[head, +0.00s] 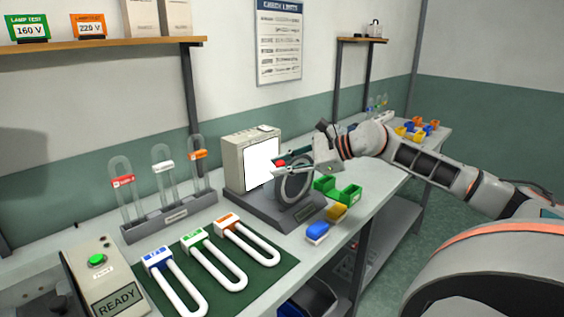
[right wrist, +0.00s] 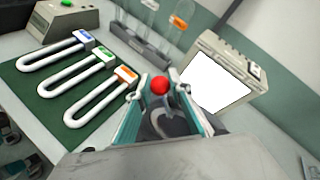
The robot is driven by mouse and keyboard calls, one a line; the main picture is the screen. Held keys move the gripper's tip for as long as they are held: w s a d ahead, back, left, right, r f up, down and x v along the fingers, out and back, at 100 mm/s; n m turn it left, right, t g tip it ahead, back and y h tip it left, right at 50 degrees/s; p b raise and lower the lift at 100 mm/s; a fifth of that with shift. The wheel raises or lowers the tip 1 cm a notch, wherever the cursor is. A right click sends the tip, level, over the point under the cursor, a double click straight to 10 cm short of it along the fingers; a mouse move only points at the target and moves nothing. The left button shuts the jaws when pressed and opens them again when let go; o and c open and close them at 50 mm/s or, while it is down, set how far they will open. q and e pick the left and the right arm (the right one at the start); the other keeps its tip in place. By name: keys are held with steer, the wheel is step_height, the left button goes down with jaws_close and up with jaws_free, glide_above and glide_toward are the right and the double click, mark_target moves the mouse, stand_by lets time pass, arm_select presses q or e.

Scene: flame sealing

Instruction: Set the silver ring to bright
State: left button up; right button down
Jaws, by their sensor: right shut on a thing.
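The silver ring (head: 293,184) stands upright on a dark base beside a beige box (head: 239,165) with a blank white lit screen (head: 262,163). A red knob (head: 281,163) shows at the ring's upper left edge. My right gripper (head: 280,168) reaches in from the right and is shut on the red knob. In the right wrist view, the red knob (right wrist: 159,85) sits between my fingertips, with the ring partly hidden below it. Any setting marks on the ring are too small to read. My left gripper is not in view.
A green mat (head: 280,278) with white U-shaped tubes lies in front. A rack (head: 170,224) of glass tubes stands behind it. A READY box (head: 105,285) is at left.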

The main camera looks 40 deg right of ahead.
steer(key=shift+s+a+f, duration=0.1)
steer(key=shift+a+f, duration=0.2)
steer(key=shift+f, duration=0.05)
steer(key=c, duration=1.8)
jaws_free()
steer(key=shift+r, duration=0.1)
steer(key=shift+d, duration=0.1)
steer(key=shift+r, duration=0.1)
steer(key=shift+s, duration=0.1)
steer(key=v, duration=1.1)
steer(key=shift+s+d+r, duration=0.15)
steer(key=shift+s+d, duration=0.05)
steer(key=shift+s, duration=0.05)
